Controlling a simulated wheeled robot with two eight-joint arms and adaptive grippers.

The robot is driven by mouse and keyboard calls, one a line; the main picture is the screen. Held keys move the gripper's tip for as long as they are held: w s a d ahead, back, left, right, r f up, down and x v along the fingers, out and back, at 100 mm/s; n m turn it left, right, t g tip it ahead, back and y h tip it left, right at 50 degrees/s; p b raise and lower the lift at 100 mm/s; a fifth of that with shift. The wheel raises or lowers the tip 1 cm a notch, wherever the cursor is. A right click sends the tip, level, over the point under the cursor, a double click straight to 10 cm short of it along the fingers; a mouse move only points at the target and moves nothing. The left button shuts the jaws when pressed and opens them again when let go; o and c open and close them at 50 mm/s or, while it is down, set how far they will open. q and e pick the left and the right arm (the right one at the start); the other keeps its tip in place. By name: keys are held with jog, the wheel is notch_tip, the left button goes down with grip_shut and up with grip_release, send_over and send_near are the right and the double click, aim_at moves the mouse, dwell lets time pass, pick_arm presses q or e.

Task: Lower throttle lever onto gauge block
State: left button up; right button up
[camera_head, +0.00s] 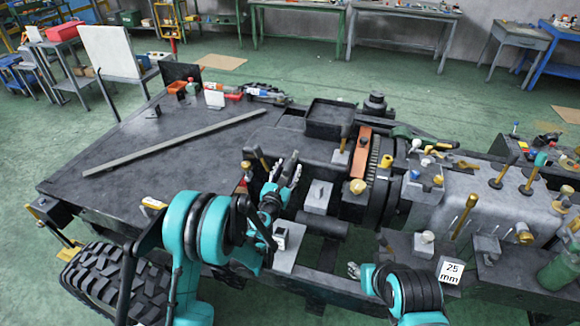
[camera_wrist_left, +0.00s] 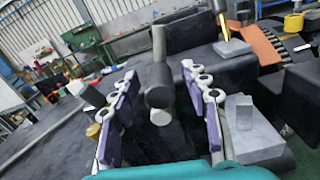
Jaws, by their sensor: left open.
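My left gripper (camera_head: 285,172) is open above the dark chassis, left of the engine. In the left wrist view its fingers (camera_wrist_left: 160,100) stand apart on either side of a grey rod with a thick dark cylindrical end (camera_wrist_left: 160,85), perhaps the throttle lever; I see no grip on it. A small grey block (camera_head: 318,195) sits just right of this gripper and also shows in the wrist view (camera_wrist_left: 240,113); I cannot tell if it is the gauge block. A white "25 mm" label (camera_head: 451,270) is at the front right. My right gripper (camera_head: 354,270) is low at the front, mostly hidden by its arm.
A brass-stemmed lever (camera_head: 345,140) rises over a grey plate (camera_head: 341,157) beside the engine (camera_head: 385,190). A black tray (camera_head: 329,118) sits behind. Several levers stand on the grey housing (camera_head: 510,215) at right. A long bar (camera_head: 175,142) lies on the mostly bare left deck.

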pick_arm(q)
jog(key=shift+x, duration=1.2)
pick_arm(e)
jog(key=shift+f, duration=0.15)
pick_arm(q)
jog(key=shift+c, duration=0.3)
grip_shut()
